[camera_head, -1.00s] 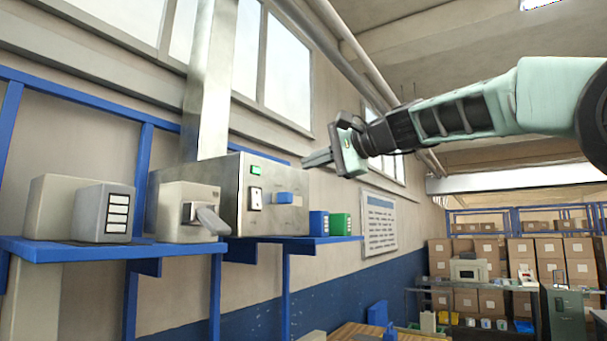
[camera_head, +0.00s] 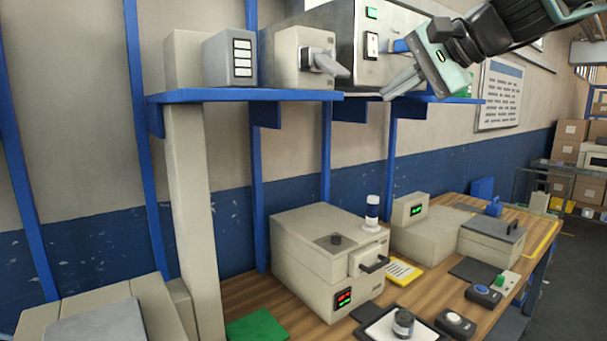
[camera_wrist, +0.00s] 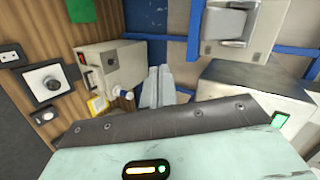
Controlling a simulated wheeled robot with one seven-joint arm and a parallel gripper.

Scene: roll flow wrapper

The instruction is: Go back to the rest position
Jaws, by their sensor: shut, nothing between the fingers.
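My gripper (camera_head: 402,88) shows at the upper right of the head view, on the end of my arm, which comes in from the top right corner. Its fingers are together and hold nothing. They point down and left, in front of the blue shelf (camera_head: 215,97) and the metal cabinet with a green light (camera_head: 345,40). In the wrist view the closed fingers (camera_wrist: 156,88) show at the centre, with the wall and blue frame behind them. I cannot tell how close the fingertips are to the shelf edge.
A beige box with a lever handle (camera_head: 303,60) stands on the shelf. Below is a wooden bench (camera_head: 240,290) with a beige machine with a red-green display (camera_head: 320,265), a grey-lidded box (camera_head: 490,243), a dial on a tray (camera_head: 403,322) and button boxes (camera_head: 484,295). Open floor lies at the right.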

